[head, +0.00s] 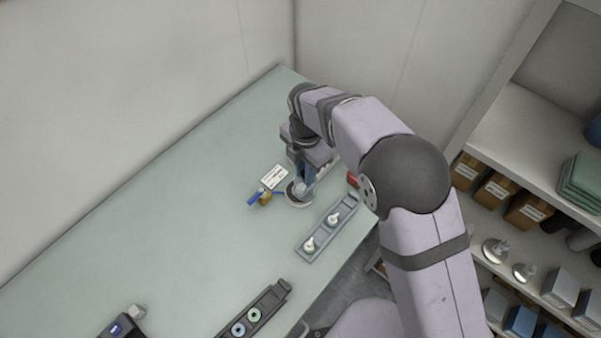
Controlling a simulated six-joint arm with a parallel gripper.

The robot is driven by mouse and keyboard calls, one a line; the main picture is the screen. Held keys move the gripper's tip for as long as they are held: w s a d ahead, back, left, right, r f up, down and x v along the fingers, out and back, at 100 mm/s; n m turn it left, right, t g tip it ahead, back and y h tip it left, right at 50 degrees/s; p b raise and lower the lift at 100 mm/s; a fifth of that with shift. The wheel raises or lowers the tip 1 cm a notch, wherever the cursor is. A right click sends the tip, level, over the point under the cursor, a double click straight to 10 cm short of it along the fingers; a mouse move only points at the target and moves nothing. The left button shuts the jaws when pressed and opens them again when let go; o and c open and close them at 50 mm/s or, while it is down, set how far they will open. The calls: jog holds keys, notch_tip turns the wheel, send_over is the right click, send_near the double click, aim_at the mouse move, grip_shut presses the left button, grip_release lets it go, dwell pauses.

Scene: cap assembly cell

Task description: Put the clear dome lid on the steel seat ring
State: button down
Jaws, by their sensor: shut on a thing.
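My gripper (303,176) points down at the far end of the green table, shut on the clear dome lid (303,187). The lid is small here and partly hidden by the fingers.
A white label card (274,177) and a blue-and-yellow item (260,197) lie just left of the ring. A grey tray (313,246) with white-topped parts is in front; a dark rail (250,318) with ring parts is nearer. Stocked shelves (520,176) stand right. The table's left is clear.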

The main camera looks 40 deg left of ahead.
jog(key=shift+n, duration=0.7)
jog(key=shift+w+a+r, duration=0.2)
jog(key=shift+w+a, duration=0.1)
jog(key=shift+a, duration=0.25)
jog(key=shift+w+a+r, duration=0.25)
jog(key=shift+a, duration=0.35)
jog(key=shift+w+a+r, duration=0.2)
jog(key=shift+w+a, duration=0.1)
jog(key=shift+a, duration=0.25)
jog(key=shift+f+b, duration=0.75)
jog(key=shift+f, duration=0.1)
jog(key=shift+f, duration=0.1)
jog(key=shift+f+b, duration=0.4)
jog(key=shift+f, duration=0.4)
jog(key=shift+f, duration=0.45)
jog(key=shift+f+b, duration=0.2)
jog(key=shift+b, duration=0.1)
